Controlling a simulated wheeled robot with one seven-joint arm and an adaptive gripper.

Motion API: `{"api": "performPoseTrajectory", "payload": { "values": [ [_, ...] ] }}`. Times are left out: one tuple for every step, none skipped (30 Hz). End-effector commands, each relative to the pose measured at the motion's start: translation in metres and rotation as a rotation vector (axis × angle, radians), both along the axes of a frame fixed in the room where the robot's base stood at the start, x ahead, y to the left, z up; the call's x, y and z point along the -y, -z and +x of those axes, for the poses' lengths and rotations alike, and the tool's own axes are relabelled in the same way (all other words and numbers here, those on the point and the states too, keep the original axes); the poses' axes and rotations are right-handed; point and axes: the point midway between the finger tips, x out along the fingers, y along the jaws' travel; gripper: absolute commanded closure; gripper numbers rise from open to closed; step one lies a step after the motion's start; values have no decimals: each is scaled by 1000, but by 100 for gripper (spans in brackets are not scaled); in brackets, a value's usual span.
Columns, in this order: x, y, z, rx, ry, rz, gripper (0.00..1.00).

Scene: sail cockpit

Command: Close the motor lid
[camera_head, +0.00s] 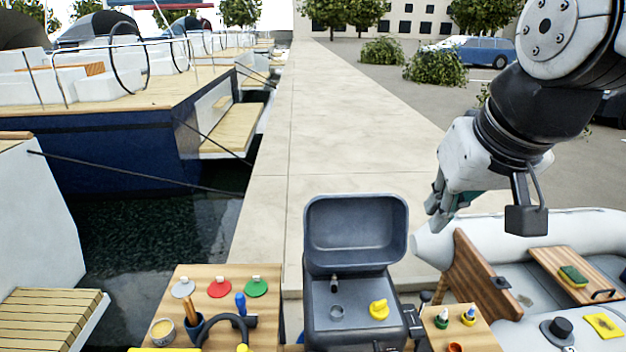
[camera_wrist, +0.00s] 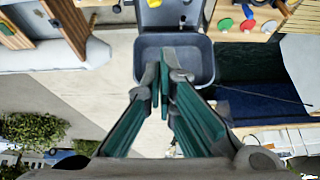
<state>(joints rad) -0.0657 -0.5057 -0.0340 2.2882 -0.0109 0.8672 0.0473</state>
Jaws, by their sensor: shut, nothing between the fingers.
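The motor lid (camera_head: 355,232) stands open and upright at the back of the grey motor body (camera_head: 322,312), its hollow inside facing the head camera. The motor body shows a small fitting, a ring and a yellow cap (camera_head: 379,309) on top. My gripper (camera_head: 436,212) is to the right of the lid, apart from it in the head view, with its fingers pointing down. In the wrist view, my gripper (camera_wrist: 160,80) is shut and empty, its green-sided fingers close together and overlapping the open lid (camera_wrist: 203,50) in the picture. I cannot tell the exact gap in depth.
A wooden board (camera_head: 172,287) with coloured knobs and tools lies left of the motor. A small wooden tray (camera_head: 440,336) and a grey inflatable boat (camera_head: 585,220) are on the right. Bare concrete dock (camera_head: 330,130) lies behind the lid.

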Motion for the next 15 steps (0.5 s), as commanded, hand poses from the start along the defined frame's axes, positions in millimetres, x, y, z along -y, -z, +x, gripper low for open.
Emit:
{"api": "performPoseTrajectory", "payload": {
  "values": [
    [-3,3,28,-7,-3,3,100],
    [-5,3,42,-7,-1,5,100],
    [-6,3,60,-7,2,8,100],
    [-8,4,74,-6,3,9,100],
    [-10,5,88,-6,4,10,100],
    [-13,7,107,-6,5,11,100],
    [-16,9,121,-7,6,11,100],
    [-18,11,135,-7,8,11,100],
    [-21,15,154,-7,10,10,100],
    [-24,18,168,-6,11,9,100],
    [-27,21,182,-6,11,8,100],
    [-31,26,201,-4,14,8,100],
    [-34,31,215,-4,14,6,100],
    [-38,36,228,-4,14,4,100],
    [-42,43,247,-4,15,1,100]
  ]
}}
